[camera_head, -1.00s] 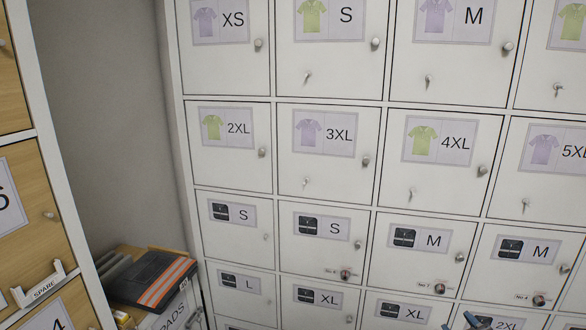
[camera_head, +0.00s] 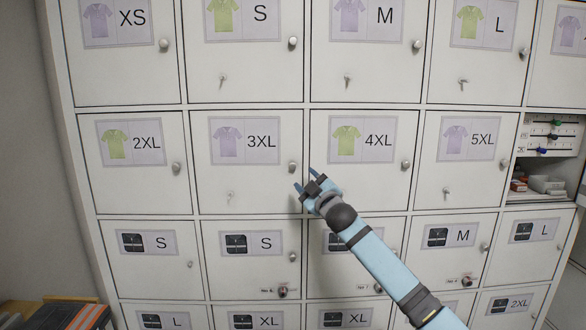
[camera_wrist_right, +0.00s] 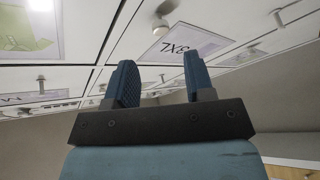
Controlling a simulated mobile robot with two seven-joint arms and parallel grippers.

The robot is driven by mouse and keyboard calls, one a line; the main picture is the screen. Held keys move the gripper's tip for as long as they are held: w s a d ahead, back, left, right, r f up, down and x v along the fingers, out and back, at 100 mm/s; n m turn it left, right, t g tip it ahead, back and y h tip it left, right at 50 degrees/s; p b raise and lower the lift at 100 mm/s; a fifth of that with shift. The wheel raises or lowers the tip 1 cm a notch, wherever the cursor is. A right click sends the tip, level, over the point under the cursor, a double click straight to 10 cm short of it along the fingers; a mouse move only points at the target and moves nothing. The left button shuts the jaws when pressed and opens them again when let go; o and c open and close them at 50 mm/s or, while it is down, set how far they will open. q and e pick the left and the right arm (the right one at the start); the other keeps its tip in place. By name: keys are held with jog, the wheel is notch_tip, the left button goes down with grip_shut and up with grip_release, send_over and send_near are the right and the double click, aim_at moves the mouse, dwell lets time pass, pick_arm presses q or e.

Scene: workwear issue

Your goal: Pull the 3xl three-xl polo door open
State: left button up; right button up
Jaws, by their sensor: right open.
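The 3XL polo door (camera_head: 265,192) is white and shut, with a purple polo label (camera_head: 240,141) and a round knob (camera_head: 292,167) at its right edge. A key lock (camera_head: 230,196) sits low on it. My right gripper (camera_head: 305,179) is open and empty, just right of and slightly below the knob in the head view; I cannot tell the gap in depth. In the right wrist view the label (camera_wrist_right: 187,43) and knob (camera_wrist_right: 160,26) appear upside down, beyond the open fingers (camera_wrist_right: 157,82). My left gripper is not in view.
Shut 2XL (camera_head: 140,190), 4XL (camera_head: 365,180) and 5XL (camera_head: 470,180) doors flank it, with more locker doors above and below. An open compartment (camera_head: 545,170) at the right holds small items. A box with an orange-striped item (camera_head: 85,318) stands at lower left.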

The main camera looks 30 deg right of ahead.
aim_at(293, 166)
jog(key=x, duration=0.7)
jog(key=shift+a+f+p, duration=0.1)
jog(key=shift+p, duration=0.25)
grip_shut()
